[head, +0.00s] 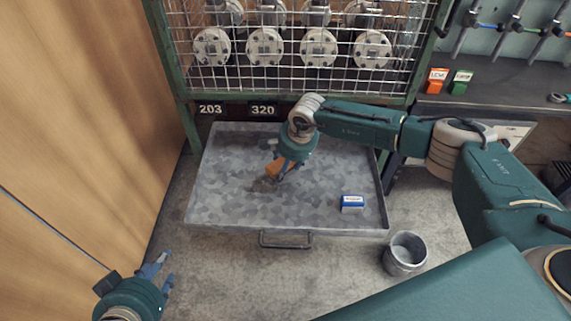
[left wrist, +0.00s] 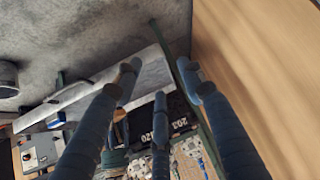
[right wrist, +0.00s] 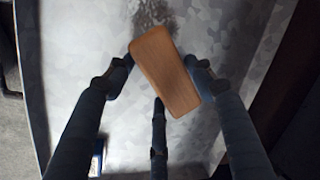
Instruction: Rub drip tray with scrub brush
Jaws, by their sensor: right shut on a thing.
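The drip tray (head: 230,205) is a wide, shallow grey metal tray with a mottled floor and a front handle; it also shows in the right wrist view (right wrist: 85,40). A dark smudge (head: 262,185) lies on its floor left of the brush; it also shows in the right wrist view (right wrist: 155,14). The scrub brush has an orange-brown wooden back (right wrist: 165,70); in the head view the brush (head: 276,168) is low over the tray. My right gripper (head: 280,172) is shut on it. The bristles are hidden. My left gripper (head: 163,268) is open and empty, left of the tray.
A small blue and white block (head: 352,203) lies in the tray's right part. A grey metal bucket (head: 405,254) stands on the floor at the tray's front right corner. A mesh cage (head: 300,75) with flanged pipes stands behind. A wooden panel (head: 80,120) bounds the left side.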

